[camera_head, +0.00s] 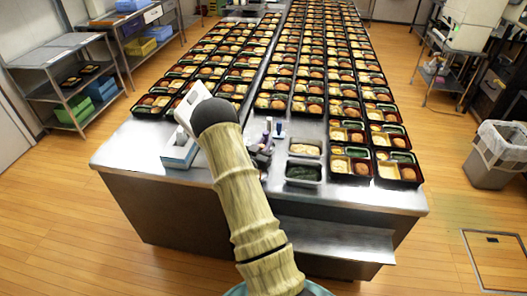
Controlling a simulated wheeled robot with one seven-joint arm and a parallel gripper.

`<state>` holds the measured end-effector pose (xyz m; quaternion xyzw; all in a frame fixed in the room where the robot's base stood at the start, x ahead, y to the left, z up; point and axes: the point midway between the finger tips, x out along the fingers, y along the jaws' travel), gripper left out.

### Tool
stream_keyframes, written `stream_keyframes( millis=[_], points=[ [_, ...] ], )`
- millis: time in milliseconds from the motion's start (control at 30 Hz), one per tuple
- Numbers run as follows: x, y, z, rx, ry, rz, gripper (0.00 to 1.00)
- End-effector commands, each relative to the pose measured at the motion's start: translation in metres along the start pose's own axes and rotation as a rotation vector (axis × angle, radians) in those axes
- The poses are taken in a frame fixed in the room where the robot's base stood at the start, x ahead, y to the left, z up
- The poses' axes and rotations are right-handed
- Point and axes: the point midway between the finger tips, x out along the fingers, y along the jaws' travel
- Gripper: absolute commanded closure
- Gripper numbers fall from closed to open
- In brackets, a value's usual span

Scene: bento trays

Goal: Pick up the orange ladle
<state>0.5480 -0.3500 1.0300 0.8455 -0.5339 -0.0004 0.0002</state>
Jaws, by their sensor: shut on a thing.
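I cannot make out the orange ladle in the head view. My arm reaches up from the bottom middle over the near end of the steel table (125,152). A white part (190,102), which looks like the end of my arm, shows just past the dark wrist joint. My gripper's fingers are hidden, and so is anything between them. Two small food containers stand near the table's front edge, one with pale food (305,148) and one with dark green food (303,173).
Many filled bento trays (398,172) cover the table in long rows. A blue and white box (180,150) and a small holder with bottles (262,146) stand close to my arm. A lower steel shelf (335,240) juts out in front. A bin (492,160) stands right.

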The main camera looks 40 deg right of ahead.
Motion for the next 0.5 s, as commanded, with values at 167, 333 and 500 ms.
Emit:
stream_keyframes(
  millis=[167,333,500],
  points=[
    [0.000,0.000,-0.024,0.004,0.005,0.000,1.00],
    [0.000,-0.001,-0.053,0.004,0.004,-0.001,1.00],
    [0.000,0.000,-0.078,0.004,0.004,0.000,1.00]
  ],
)
